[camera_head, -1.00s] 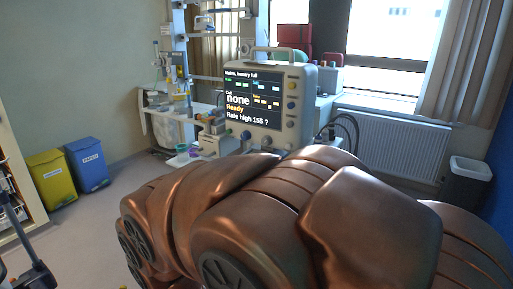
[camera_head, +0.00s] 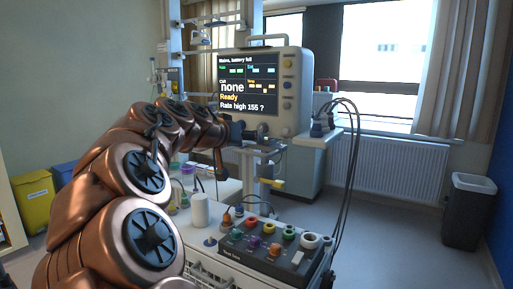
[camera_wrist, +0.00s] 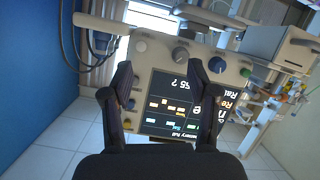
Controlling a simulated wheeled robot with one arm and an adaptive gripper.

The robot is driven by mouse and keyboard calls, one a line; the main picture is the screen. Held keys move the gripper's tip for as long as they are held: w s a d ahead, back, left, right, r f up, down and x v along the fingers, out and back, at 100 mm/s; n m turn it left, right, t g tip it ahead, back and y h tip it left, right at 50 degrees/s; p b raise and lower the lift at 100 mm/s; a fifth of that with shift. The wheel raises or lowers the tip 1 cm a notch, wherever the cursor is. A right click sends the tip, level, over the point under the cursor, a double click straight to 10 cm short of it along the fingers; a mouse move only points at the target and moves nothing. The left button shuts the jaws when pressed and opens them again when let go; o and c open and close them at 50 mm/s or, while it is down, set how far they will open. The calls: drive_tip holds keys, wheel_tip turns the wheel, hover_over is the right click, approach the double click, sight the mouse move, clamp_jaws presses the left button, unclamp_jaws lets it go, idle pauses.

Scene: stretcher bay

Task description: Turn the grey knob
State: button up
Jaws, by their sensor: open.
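The monitor (camera_head: 300,75) with a lit screen stands in the middle of the head view. Its front shows upside down in the wrist view (camera_wrist: 150,80). The first grey knob lies just beyond the space between the fingertips, and no contact shows. In the head view my arm hides the monitor's lower left part.
A black box with coloured knobs (camera_head: 270,245) and a white cylinder (camera_head: 200,210) stand in front. Dark cables (camera_head: 350,150) hang right of the monitor. Yellow (camera_head: 33,200) and blue bins are at left, a dark bin (camera_head: 468,212) at right.

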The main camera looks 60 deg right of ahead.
sight(260, 128)
drive_tip(key=shift+w+d+f+h+b, duration=0.1)
drive_tip(key=shift+w+d+h+b, duration=0.8)
drive_tip(key=shift+d, duration=1.65)
drive_tip(key=shift+w+d+f+h+b, duration=0.1)
drive_tip(key=shift+w+d+h+b, duration=0.25)
drive_tip(key=shift+w+d+b, duration=1.4)
drive_tip(key=shift+w+d+h+p, duration=0.35)
drive_tip(key=shift+w+d+h, duration=0.25)
drive_tip(key=shift+d, duration=2.7)
drive_tip(key=shift+s, duration=0.1)
drive_tip(key=shift+c, duration=0.2)
clamp_jaws()
